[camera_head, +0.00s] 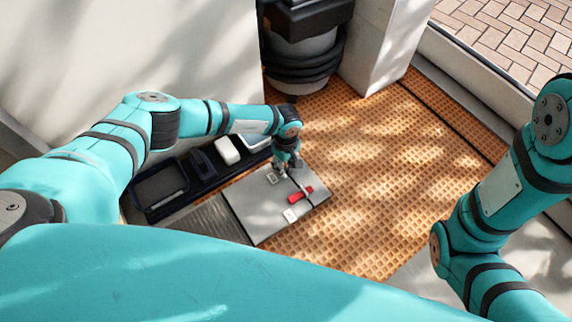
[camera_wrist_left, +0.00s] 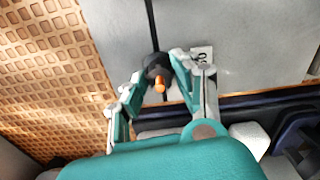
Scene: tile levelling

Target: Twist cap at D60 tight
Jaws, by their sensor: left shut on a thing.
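My left gripper (camera_head: 281,170) reaches down over the grey tiles (camera_head: 248,205). In the left wrist view the fingers of my left gripper (camera_wrist_left: 158,64) are closed around a dark cap (camera_wrist_left: 152,60) on the dark joint line between two tiles. An orange part (camera_wrist_left: 160,85) shows at the cap. A white label (camera_wrist_left: 202,55) beside the fingers is partly covered; its end seems to read "60". In the head view the gripper hides the cap. My right arm shows at the right, but its gripper is outside the frame.
A red piece (camera_head: 300,193) and a white label (camera_head: 291,215) lie on the tiles. A dark tray (camera_head: 160,186) and a white block (camera_head: 227,150) stand to the left. Orange waffle matting (camera_head: 370,170) lies open to the right. A black-banded bin (camera_head: 303,62) stands at the back.

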